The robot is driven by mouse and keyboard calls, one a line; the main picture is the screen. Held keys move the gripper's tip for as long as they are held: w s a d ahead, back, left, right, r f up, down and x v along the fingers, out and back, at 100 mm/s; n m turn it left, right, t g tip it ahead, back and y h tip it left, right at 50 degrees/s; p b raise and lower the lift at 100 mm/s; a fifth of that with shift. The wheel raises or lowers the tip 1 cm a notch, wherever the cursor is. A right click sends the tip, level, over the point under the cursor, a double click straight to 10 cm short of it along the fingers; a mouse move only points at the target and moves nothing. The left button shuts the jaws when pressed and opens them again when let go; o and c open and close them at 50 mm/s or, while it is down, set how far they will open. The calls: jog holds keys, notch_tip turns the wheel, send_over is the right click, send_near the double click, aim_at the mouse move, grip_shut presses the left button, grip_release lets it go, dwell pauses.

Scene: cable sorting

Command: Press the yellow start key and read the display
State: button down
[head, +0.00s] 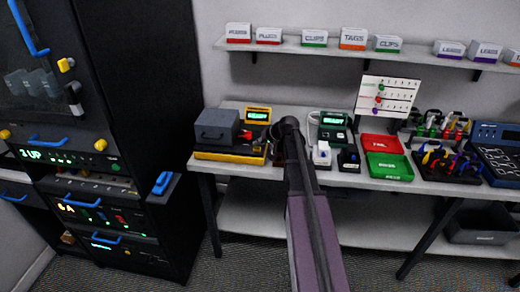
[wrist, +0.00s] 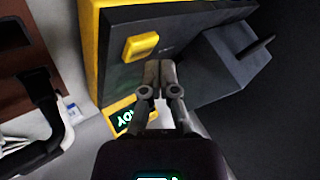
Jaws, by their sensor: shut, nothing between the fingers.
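The yellow start key (wrist: 140,46) is a raised block on the dark top of the yellow-edged tester (wrist: 98,30) in the wrist view. My gripper (wrist: 158,68) is shut and empty, its fingertips over the dark panel just beside the key; I cannot tell whether they touch the panel. The display (wrist: 124,117) glows green in a yellow frame, partly hidden by my fingers; the letters "DY" show. In the head view the tester (head: 215,156) stands at the bench's left end, with its lit display (head: 258,114) behind; my arm comes in from the right.
A grey lidded box (head: 216,126) sits on the tester's left part. To the right are a second green-lit unit (head: 332,119), a red tray (head: 381,145), a green tray (head: 389,167) and a cable rack (head: 440,125). A shelf (head: 350,48) with labelled boxes hangs above.

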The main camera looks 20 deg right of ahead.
aim_at(258, 149)
jog(key=shift+f+b, duration=0.65)
jog(key=shift+f, duration=0.1)
dwell(0.8)
jog(key=shift+r, duration=0.15)
dwell(0.3)
jog(key=shift+r+p, duration=0.7)
jog(key=shift+p, duration=0.1)
notch_tip(258, 149, up, 5)
jog(key=p, duration=0.5)
jog(key=shift+w, duration=0.1)
dwell(0.8)
